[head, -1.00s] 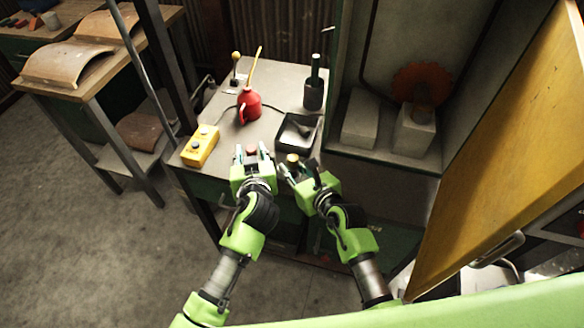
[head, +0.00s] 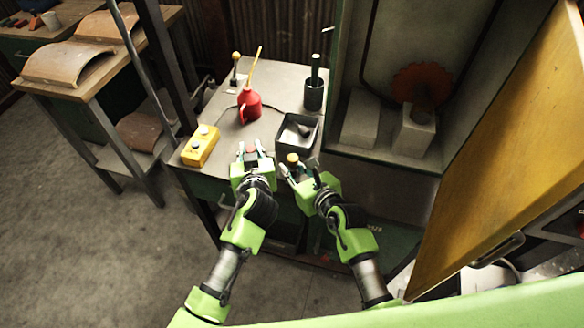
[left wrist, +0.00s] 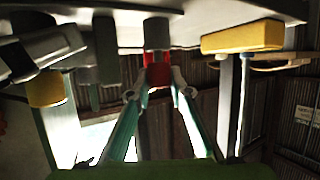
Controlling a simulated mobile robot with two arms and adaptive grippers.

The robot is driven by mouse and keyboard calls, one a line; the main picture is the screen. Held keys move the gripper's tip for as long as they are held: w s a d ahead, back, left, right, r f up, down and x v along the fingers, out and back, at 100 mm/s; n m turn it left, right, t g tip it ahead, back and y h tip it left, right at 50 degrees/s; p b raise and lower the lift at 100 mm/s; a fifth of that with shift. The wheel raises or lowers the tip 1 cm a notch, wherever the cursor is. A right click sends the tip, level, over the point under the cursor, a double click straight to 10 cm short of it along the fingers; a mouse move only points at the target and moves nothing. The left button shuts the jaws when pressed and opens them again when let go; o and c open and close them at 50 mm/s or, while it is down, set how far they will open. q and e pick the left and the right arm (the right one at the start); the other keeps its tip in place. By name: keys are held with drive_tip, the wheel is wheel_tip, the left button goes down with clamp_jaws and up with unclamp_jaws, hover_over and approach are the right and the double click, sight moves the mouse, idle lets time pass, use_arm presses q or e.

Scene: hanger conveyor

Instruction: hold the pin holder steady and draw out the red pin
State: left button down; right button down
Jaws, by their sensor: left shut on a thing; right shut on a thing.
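My left gripper (head: 251,150) is at the bench's front edge. Its fingers are shut on a small red piece, which appears to be the red pin (left wrist: 158,72). In the left wrist view a grey cylinder (left wrist: 157,33) adjoins the red piece; I cannot tell whether it is the pin holder. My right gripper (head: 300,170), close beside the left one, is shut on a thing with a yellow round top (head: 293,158). That yellow part also shows in the left wrist view (left wrist: 45,88). The holder's full shape is hidden by the grippers.
On the bench (head: 222,125) are a yellow button box (head: 200,146), a red oil can (head: 250,106), a dark tray (head: 311,136) and a dark cup (head: 313,96) with a green rod. A yellow door (head: 500,145) stands open at right.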

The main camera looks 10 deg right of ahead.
use_arm(q)
drive_tip(key=shift+s+r, duration=0.1)
drive_tip(key=shift+r, duration=3.1)
use_arm(e)
drive_tip(key=c, duration=1.8)
unclamp_jaws()
drive_tip(key=shift+o, duration=0.2)
drive_tip(key=v, duration=1.2)
